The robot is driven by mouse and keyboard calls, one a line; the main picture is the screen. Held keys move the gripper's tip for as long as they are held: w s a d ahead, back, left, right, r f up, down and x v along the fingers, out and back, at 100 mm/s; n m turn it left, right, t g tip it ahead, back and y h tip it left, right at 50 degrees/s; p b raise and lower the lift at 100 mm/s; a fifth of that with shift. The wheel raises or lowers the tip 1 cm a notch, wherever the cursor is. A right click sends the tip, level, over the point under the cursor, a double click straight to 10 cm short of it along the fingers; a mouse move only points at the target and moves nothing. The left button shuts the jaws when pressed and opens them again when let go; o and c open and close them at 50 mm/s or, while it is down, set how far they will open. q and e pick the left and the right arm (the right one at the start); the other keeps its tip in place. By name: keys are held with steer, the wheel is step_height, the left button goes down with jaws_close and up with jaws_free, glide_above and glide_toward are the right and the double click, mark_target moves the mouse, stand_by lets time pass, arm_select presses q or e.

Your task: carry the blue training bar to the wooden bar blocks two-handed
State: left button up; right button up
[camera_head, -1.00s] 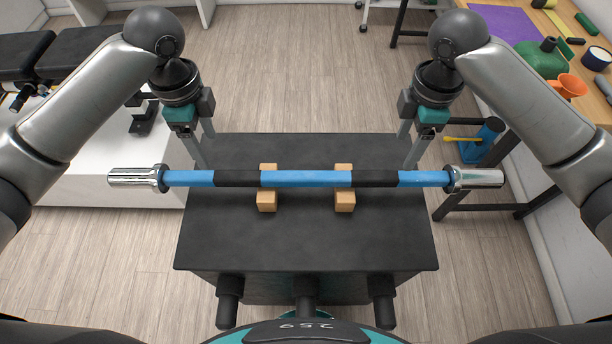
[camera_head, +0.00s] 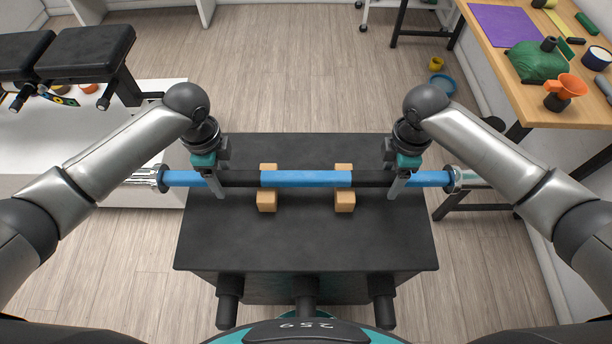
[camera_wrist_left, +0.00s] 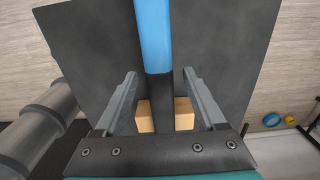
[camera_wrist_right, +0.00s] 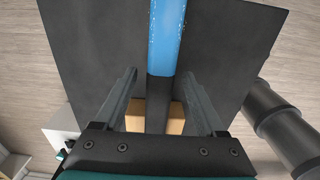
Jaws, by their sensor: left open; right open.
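The blue training bar (camera_head: 306,179) has blue and black bands and silver ends. It lies level across two wooden bar blocks (camera_head: 267,201) (camera_head: 345,201) on a black-topped stand. My left gripper (camera_head: 216,186) is open, with its fingers on both sides of the bar's left part. In the left wrist view the bar (camera_wrist_left: 154,40) passes between the open fingers (camera_wrist_left: 157,95). My right gripper (camera_head: 398,184) is open around the bar's right part. In the right wrist view the bar (camera_wrist_right: 166,40) also runs between the fingers (camera_wrist_right: 160,95). The arms partly hide the silver ends.
The black stand top (camera_head: 306,240) is bare in front of the bar. A black padded bench (camera_head: 70,50) stands at the left over a white platform (camera_head: 60,170).

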arm_select(q)
steer(key=shift+c, duration=0.2)
arm_select(e)
steer(key=shift+c, duration=0.2)
arm_select(q)
jaws_close()
arm_select(e)
jaws_close()
stand_by(0.5)
arm_select(q)
steer(key=shift+w+r, duration=0.2)
arm_select(e)
steer(key=shift+w+r, duration=0.2)
